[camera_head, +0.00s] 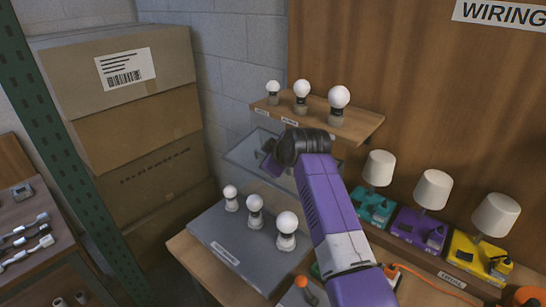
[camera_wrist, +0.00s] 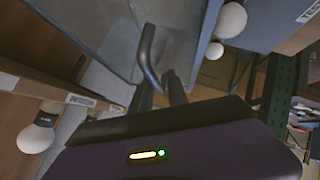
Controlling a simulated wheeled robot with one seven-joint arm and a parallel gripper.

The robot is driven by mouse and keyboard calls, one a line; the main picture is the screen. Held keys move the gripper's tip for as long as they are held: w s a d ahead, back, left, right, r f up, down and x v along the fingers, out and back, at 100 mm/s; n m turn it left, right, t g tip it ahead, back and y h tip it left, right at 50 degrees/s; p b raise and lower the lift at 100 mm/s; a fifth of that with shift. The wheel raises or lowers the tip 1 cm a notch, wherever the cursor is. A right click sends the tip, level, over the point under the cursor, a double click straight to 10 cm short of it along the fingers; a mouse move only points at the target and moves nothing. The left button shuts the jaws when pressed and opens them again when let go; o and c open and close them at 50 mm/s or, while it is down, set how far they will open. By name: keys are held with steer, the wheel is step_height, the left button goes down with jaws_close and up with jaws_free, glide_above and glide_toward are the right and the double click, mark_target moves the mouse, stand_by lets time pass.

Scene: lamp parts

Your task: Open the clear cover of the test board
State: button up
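The test board (camera_head: 215,235) is a grey panel on the wooden bench, with white bulbs in a row along it. The clear cover (camera_head: 243,153) shows as a see-through panel with pale edges, raised above the back of the board, below the bulb shelf. In the wrist view the cover (camera_wrist: 105,40) looks like a hazy grey sheet. My gripper (camera_head: 268,158) is at the cover's front side, partly hidden by my wrist. In the wrist view the dark fingers (camera_wrist: 160,92) sit close together beside a dark bent bar (camera_wrist: 147,48); I cannot tell whether they grip it.
A wooden shelf (camera_head: 362,122) with several bulbs is just behind my wrist. Lamps with teal, purple (camera_head: 420,225) and yellow bases stand at right. Stacked cardboard boxes (camera_head: 135,130) and a green rack post (camera_head: 65,140) are at left.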

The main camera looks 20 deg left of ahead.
steer(key=shift+b+v, duration=0.4)
steer(key=shift+v, duration=3.15)
steer(key=shift+c, duration=0.2)
